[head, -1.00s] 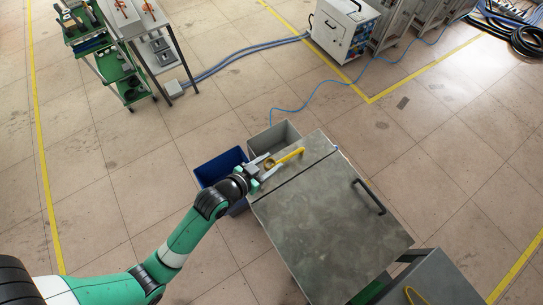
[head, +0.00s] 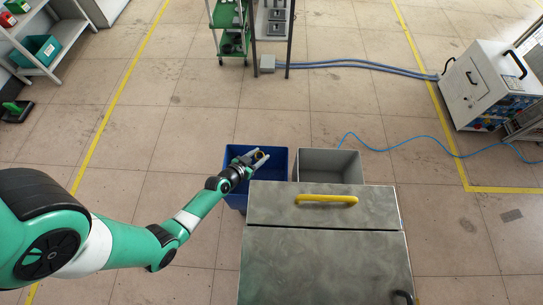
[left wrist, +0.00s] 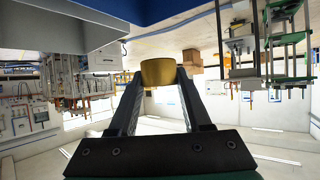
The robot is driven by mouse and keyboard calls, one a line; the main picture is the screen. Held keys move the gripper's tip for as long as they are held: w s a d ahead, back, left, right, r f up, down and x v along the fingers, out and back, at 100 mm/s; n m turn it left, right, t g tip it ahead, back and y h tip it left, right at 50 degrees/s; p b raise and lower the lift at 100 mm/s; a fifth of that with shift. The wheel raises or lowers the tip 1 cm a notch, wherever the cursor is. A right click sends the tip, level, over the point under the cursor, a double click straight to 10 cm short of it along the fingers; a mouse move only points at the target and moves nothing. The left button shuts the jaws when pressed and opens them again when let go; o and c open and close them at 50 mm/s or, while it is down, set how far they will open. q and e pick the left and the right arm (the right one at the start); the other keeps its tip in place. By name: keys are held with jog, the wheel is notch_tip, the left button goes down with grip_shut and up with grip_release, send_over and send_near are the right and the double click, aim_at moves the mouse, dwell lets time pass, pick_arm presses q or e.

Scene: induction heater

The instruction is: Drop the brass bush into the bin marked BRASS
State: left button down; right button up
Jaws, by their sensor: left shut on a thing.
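My left gripper (head: 260,158) is shut on the brass bush (left wrist: 158,72), a short gold-coloured ring held between the fingertips in the left wrist view. In the head view the bush is small and dark-gold at the fingertips (head: 259,155). The gripper is over the blue bin (head: 229,156), towards its right side. A grey bin (head: 328,153) stands just right of the blue one. No BRASS marking is readable on either bin. The blue bin also shows at the top of the left wrist view (left wrist: 180,10). My right gripper is out of view.
A metal cabinet (head: 320,265) with a yellow handle (head: 326,199) stands directly in front of the bins. A white wheeled unit (head: 490,85) is at the right, a green trolley (head: 229,35) at the back. The floor left of the bins is clear.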

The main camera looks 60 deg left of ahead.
pick_arm(q)
jog(key=shift+s+a, duration=0.1)
jog(key=shift+s+a+f, duration=0.1)
jog(key=shift+s+f, duration=0.05)
notch_tip(320, 180, down, 6)
jog(key=b, duration=0.5)
jog(key=shift+r, duration=0.2)
jog(key=shift+c, duration=1.4)
grip_release()
jog(key=p+v, duration=0.1)
jog(key=v, duration=1)
jog(key=shift+s+r, duration=0.15)
jog(key=shift+s, duration=0.05)
